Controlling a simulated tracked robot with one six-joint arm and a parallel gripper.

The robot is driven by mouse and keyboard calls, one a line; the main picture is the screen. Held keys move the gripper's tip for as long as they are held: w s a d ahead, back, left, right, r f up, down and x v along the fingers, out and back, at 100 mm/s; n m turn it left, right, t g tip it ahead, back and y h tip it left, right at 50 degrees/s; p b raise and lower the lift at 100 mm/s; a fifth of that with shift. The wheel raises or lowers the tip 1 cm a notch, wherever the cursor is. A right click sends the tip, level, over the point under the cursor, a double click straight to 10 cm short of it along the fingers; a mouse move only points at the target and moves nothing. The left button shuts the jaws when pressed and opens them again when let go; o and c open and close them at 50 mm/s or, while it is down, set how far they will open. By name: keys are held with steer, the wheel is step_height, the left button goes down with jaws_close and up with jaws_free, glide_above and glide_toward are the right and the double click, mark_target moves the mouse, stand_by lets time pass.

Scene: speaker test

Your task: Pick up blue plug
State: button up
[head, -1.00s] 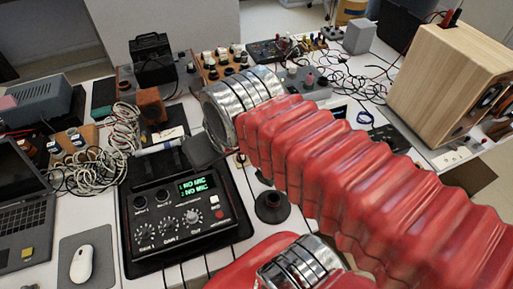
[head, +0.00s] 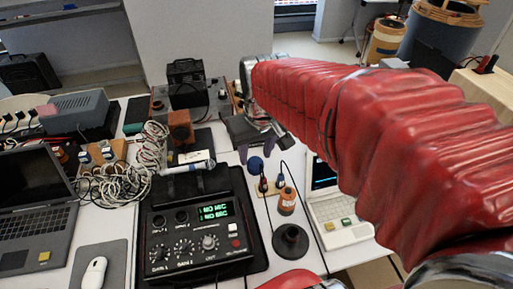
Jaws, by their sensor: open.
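My gripper (head: 259,148) is at the end of my red-sleeved arm, behind the black audio box in the picture. Its two dark fingers are spread apart, with nothing seen between them. A small blue plug (head: 280,181) stands upright beside a red plug (head: 263,184) on a small wooden piece, below and to the right of the gripper in the picture. A dark cable runs near the plugs. The gripper is apart from the blue plug. A dark blue ball (head: 256,164) shows just below the fingers.
The black audio box (head: 202,232) with a lit green display stands left of the plugs. An orange cylinder (head: 287,203) and a black round base (head: 290,243) are in front of them. A white laptop (head: 338,219) is right. Tangled cables (head: 140,160) lie left.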

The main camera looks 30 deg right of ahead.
steer(key=w+d+f+g, duration=0.2)
steer(key=w+d+f, duration=0.2)
steer(key=d+f, duration=0.15)
steer(key=m+g, duration=0.1)
glide_above(281, 174)
step_height(281, 174, down, 6)
steer(key=shift+s+r+y, duration=0.1)
steer(key=shift+s+y, duration=0.1)
steer(key=shift+y, duration=0.1)
steer(key=shift+f, duration=4.3)
steer(key=shift+w+f, duration=0.1)
steer(key=shift+f, duration=2.5)
steer(key=shift+c, duration=0.4)
